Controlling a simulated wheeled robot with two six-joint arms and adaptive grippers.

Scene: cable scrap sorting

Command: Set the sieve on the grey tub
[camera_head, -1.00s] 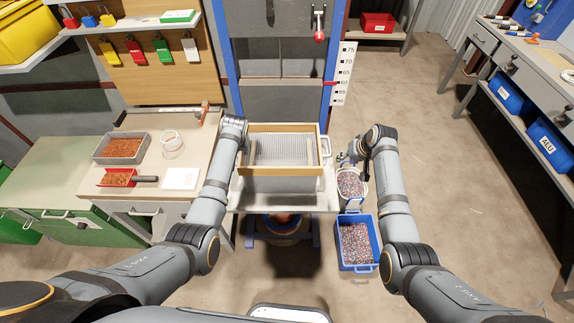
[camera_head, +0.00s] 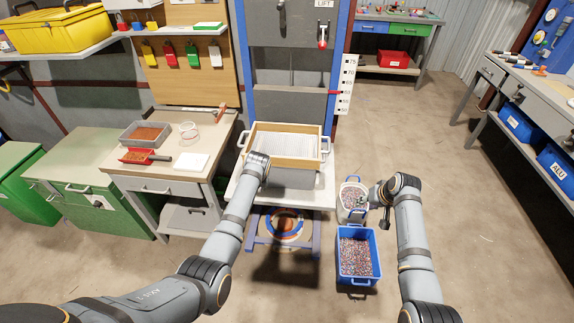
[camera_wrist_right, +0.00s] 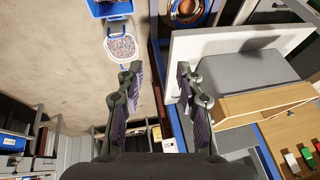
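The sieve (camera_head: 258,128), a wooden frame around pale mesh, lies level over the grey tub (camera_head: 294,179) on a white platform (camera_head: 320,196). I cannot tell whether the sieve is fully seated. The right wrist view also shows the sieve's frame (camera_wrist_right: 265,101) and the tub's plain side (camera_wrist_right: 245,72). My left wrist is at the front left corner of the sieve and hides its own gripper fingers. My right gripper (camera_head: 376,203) is right of the platform, apart from the sieve. In the right wrist view it is open and empty (camera_wrist_right: 158,72).
A white bucket (camera_head: 342,203) and a blue crate (camera_head: 341,262), both holding granules, stand on the floor by my right gripper. A bench (camera_head: 140,176) with a tray and red scoop is at left. The lift column (camera_head: 243,60) stands behind. Floor at right is clear.

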